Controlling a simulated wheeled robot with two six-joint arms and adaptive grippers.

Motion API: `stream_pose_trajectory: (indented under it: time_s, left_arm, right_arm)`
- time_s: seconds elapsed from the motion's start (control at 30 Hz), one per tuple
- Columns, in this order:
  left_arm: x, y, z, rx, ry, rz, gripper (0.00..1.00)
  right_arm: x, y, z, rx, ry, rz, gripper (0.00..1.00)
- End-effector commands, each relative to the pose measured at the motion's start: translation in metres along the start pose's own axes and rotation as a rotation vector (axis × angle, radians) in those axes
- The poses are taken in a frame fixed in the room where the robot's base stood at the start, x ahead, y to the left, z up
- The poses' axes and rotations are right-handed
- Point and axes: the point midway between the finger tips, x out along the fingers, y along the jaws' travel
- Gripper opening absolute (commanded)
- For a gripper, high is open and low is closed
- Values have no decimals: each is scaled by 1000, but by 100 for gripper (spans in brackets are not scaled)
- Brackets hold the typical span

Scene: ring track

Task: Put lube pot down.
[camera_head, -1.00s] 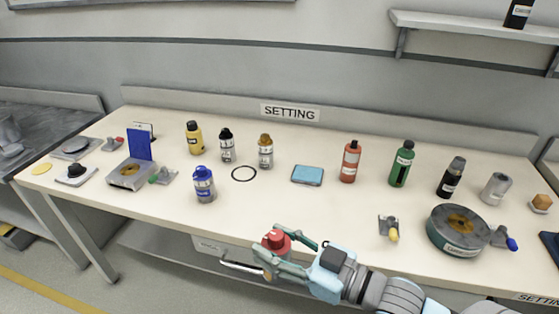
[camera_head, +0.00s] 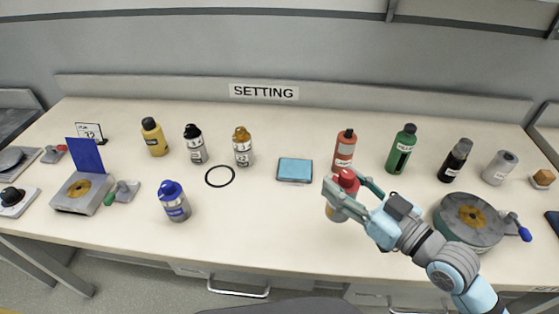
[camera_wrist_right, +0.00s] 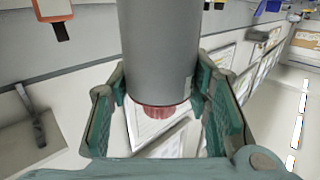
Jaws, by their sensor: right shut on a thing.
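The lube pot is most likely the grey bottle with a red cap (camera_head: 348,180) that my right gripper (camera_head: 345,198) is shut on. It appears upright over the front part of the table (camera_head: 270,225), in front of a red-orange bottle (camera_head: 345,146). In the head view the fingers cover part of it, and I cannot tell whether its base touches the table. In the right wrist view its grey body (camera_wrist_right: 160,50) fills the middle between the green finger pads, with the red cap at the lower end of the picture. My left gripper is not in view.
A blue pad (camera_head: 295,169) lies left of the held pot. A black ring (camera_head: 220,176) and a blue-capped bottle (camera_head: 173,202) are farther left. A green bottle (camera_head: 402,149) stands behind right, and a round dark fixture (camera_head: 468,222) is at right. The front middle of the table is clear.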

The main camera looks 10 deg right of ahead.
Motion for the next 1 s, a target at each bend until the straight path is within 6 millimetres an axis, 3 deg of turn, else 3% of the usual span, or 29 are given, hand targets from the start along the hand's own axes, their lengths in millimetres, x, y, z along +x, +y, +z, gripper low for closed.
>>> stream_pose_trajectory:
  time_s: [0.1,0.2,0.33,0.43,0.57,0.8,1.0]
  left_arm:
    - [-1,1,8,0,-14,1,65]
    - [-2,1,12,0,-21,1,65]
    - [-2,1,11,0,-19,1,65]
    - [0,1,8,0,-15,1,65]
    - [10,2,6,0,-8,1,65]
    - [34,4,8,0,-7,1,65]
    - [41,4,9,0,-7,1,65]
  right_arm:
    - [36,7,-34,-10,12,-94,12]
    - [55,-3,-71,-20,10,-229,12]
    - [62,-23,-112,-26,6,-395,12]
    - [61,-32,-123,-26,0,-469,12]
    - [62,-35,-91,-20,-6,-485,12]
    - [67,-35,1,-18,-3,-484,12]
    - [69,-35,34,-22,-1,-483,12]
